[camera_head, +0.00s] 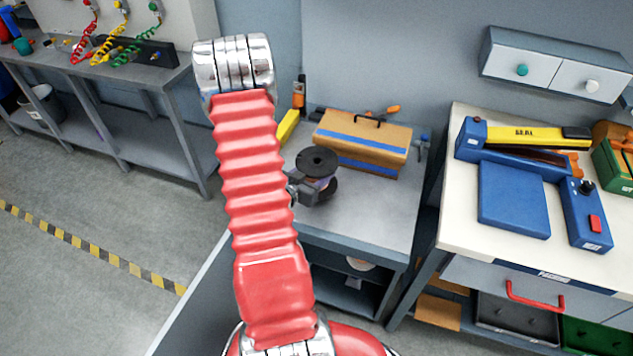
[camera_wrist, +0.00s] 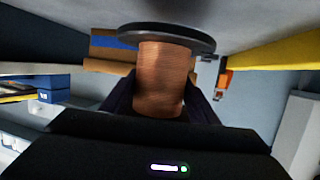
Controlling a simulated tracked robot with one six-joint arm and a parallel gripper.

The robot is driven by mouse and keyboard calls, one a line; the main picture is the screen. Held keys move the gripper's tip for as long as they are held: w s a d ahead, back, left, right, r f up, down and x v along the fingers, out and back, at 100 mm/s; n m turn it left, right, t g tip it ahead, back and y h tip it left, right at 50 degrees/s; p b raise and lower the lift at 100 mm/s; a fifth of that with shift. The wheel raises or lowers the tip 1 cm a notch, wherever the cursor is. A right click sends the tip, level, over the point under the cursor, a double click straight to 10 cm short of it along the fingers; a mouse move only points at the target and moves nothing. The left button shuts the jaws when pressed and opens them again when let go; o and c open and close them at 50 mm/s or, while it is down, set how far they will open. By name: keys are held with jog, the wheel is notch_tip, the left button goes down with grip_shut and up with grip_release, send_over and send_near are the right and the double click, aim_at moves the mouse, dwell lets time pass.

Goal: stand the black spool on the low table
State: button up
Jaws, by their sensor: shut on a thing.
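The black spool (camera_head: 317,158) is upright over the low table (camera_head: 372,215), near its left part. Its round black top flange shows in the head view. In the wrist view, which is upside down, its copper-coloured winding (camera_wrist: 163,75) and its lower black flange (camera_wrist: 166,36) show. My gripper (camera_head: 318,188) is shut on the spool, with dark fingers on either side of the winding. The lower flange is at or just above the grey tabletop; I cannot tell whether it touches. My red arm hides the table's left part.
A wooden toolbox (camera_head: 362,137) with blue stripes stands behind the spool. A yellow item (camera_head: 288,126) and an orange-and-black bottle (camera_head: 299,94) are at the back left. The low table's front right is clear. A higher white bench (camera_head: 465,212) with blue devices stands at right.

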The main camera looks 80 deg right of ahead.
jog(key=shift+f, duration=0.2)
jog(key=shift+f, duration=2.05)
jog(key=o, duration=1.6)
jog(key=shift+f, duration=0.1)
jog(key=v, duration=1.2)
jog(key=shift+w, duration=0.15)
